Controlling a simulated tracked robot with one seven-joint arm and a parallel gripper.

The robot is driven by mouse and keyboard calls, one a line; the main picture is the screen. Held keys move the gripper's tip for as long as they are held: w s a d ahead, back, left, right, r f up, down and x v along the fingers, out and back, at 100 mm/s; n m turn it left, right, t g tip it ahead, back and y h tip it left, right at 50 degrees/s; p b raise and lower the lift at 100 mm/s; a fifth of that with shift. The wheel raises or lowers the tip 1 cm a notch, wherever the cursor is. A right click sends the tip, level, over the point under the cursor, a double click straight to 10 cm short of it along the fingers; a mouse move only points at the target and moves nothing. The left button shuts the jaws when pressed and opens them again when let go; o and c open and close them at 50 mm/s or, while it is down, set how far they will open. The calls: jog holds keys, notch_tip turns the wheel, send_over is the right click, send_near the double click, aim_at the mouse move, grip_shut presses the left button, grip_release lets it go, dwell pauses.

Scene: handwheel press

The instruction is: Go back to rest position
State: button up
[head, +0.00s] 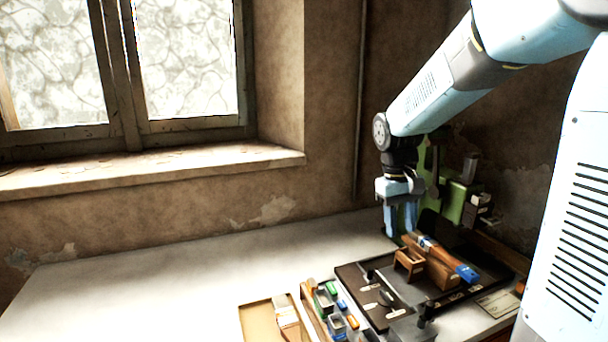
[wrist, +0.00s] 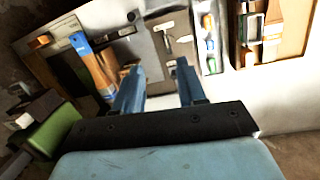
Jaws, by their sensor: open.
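My gripper (head: 401,220) points down at the back of the table in the head view, just left of the green press (head: 455,200). Its two blue fingers (wrist: 158,88) stand apart in the wrist view, with nothing between them. The press is partly hidden behind my gripper and arm. Its handwheel cannot be told clearly. The green press body also shows at the left of the wrist view (wrist: 50,132).
A tray of small coloured parts (head: 328,310) and a tan tray (head: 256,322) stand at the front of the table. The left of the white table (head: 150,290) is clear. A wall and window sill (head: 150,168) bound the back.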

jog(key=s+r+m+t, duration=0.1)
jog(key=s+r+t, duration=0.1)
jog(key=s, duration=0.4)
jog(key=s+d+r+t+y, duration=0.1)
jog(key=s+r+t, duration=0.1)
jog(key=s, duration=0.4)
jog(key=s+r+m+t, duration=0.1)
jog(key=s+r+t, duration=0.1)
jog(key=s+r, duration=0.2)
jog(key=shift+s+d+r+m+t, duration=0.15)
jog(key=shift+s+d+m+t, duration=0.15)
jog(key=shift+s, duration=0.6)
jog(key=shift+o, duration=0.2)
